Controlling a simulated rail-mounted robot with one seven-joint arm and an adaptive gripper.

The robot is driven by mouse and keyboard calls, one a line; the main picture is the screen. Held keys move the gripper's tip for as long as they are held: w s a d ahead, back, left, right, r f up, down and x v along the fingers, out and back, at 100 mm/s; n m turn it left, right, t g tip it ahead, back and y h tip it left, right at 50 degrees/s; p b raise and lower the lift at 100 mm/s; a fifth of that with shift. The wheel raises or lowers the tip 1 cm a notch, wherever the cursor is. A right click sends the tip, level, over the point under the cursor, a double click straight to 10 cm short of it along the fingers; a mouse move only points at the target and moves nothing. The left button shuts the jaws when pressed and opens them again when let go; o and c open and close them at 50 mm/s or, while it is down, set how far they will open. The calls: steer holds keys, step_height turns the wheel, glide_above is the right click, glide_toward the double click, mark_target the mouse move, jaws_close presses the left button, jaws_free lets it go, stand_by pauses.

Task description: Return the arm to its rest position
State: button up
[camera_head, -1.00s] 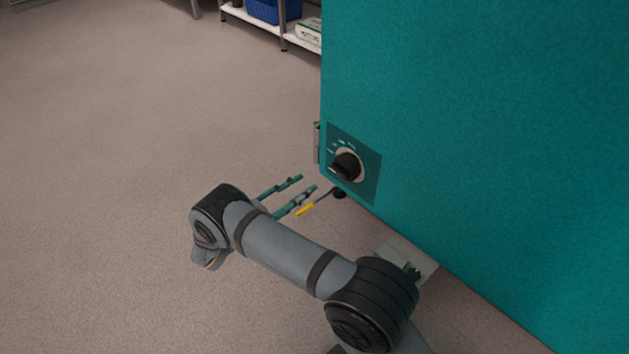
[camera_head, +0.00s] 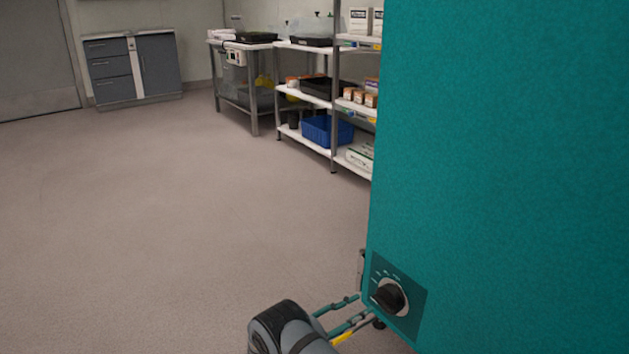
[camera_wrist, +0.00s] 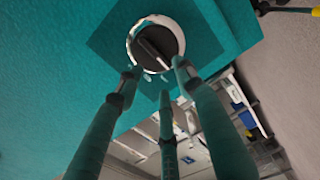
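My gripper (camera_head: 364,305) shows at the bottom of the head view, with teal fingers pointing right toward the lower corner of a teal cabinet. Part of my grey arm is visible behind it; the rest is cut off by the frame. Ahead of the fingertips is a black dial knob (camera_wrist: 154,46), which also shows in the head view (camera_head: 389,297).
The teal cabinet (camera_head: 500,160) fills the right side. Shelves with a blue basket (camera_head: 327,131), a table (camera_head: 254,98) and a grey drawer unit (camera_head: 133,68) stand behind. The floor at left is clear.

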steer(key=x, duration=0.5)
steer(key=shift+w+d, duration=0.15)
steer(key=shift+d, duration=0.05)
steer(key=shift+a, duration=0.1)
glide_toward(375, 299)
steer(key=x, duration=0.8)
steer(key=shift+f, duration=0.1)
steer(key=shift+w+d+m, duration=0.15)
steer(key=shift+d+m, duration=0.15)
steer(key=shift+m, duration=0.1)
steer(key=m, duration=0.5)
steer(key=shift+s+d+r, duration=0.15)
steer(key=shift+s+r, duration=0.1)
steer(key=shift+r, duration=0.15)
